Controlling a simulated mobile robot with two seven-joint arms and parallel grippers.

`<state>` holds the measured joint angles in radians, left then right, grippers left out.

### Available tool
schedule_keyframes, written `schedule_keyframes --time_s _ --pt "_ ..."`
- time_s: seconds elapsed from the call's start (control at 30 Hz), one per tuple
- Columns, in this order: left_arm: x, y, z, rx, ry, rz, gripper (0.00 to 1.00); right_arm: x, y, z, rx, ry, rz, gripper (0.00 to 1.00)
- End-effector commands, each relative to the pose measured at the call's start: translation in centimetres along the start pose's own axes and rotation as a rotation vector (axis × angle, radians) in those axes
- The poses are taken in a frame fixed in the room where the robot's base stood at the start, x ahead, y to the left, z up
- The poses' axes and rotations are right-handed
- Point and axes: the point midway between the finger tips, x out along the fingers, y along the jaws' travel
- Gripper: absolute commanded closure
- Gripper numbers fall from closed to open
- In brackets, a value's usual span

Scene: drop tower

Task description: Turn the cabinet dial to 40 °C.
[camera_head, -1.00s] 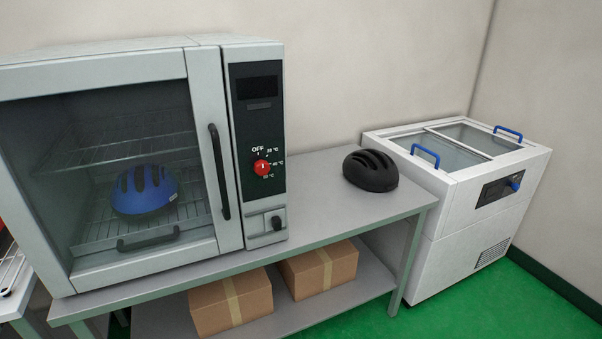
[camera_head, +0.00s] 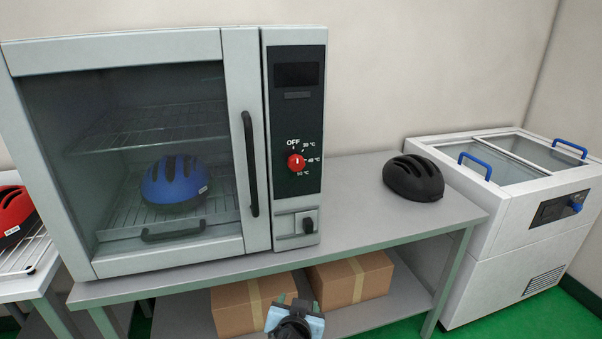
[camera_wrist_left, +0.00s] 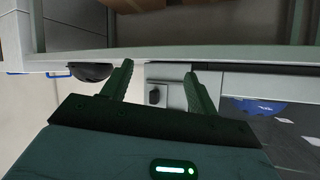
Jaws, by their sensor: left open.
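The cabinet (camera_head: 240,120) stands on the bench with its glass door shut. Its red dial (camera_head: 296,162) is on the dark panel right of the door handle. OFF is printed above the dial, with 30, 40 and 50 °C marks down its right side. The small white pointer seems to face up towards OFF, but is too small to be sure. My left gripper (camera_head: 295,307) is at the bottom of the head view, below and in front of the dial, touching nothing visible. In the left wrist view my left gripper (camera_wrist_left: 159,72) is open and empty. My right gripper is not in view.
A black knob (camera_head: 308,225) sits below the panel. A blue helmet (camera_head: 174,182) is inside the cabinet. A black helmet (camera_head: 413,178) lies on the bench (camera_head: 350,215), which is otherwise clear to the right. Boxes (camera_head: 350,280) are on the lower shelf. A white chest (camera_head: 500,250) stands at right.

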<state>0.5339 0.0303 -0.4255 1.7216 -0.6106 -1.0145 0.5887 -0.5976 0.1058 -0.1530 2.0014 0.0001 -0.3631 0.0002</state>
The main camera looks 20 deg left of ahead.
Motion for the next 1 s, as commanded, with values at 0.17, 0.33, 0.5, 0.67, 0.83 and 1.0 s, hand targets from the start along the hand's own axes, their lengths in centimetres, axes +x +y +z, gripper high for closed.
schedule_keyframes --time_s 0.17,0.33,0.5,0.67,0.83,1.0 --pt "1.0 -0.7 -10.3 -0.071 0.142 -0.145 0.41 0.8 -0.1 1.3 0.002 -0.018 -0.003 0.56" --pt "-0.5 -2.0 -19.2 -0.16 0.284 -0.277 0.41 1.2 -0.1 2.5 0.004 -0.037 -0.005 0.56" --pt "-2.6 -3.1 -24.9 -0.239 0.391 -0.364 0.41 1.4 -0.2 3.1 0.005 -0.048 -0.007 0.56" --pt "-3.7 -3.6 -27.2 -0.274 0.437 -0.399 0.41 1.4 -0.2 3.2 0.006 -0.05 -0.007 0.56" --pt "-3.9 -3.7 -27.5 -0.279 0.444 -0.404 0.41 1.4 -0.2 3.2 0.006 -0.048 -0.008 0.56" --pt "-3.1 -4.1 -28.0 -0.276 0.445 -0.405 0.41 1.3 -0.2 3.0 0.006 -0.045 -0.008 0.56"
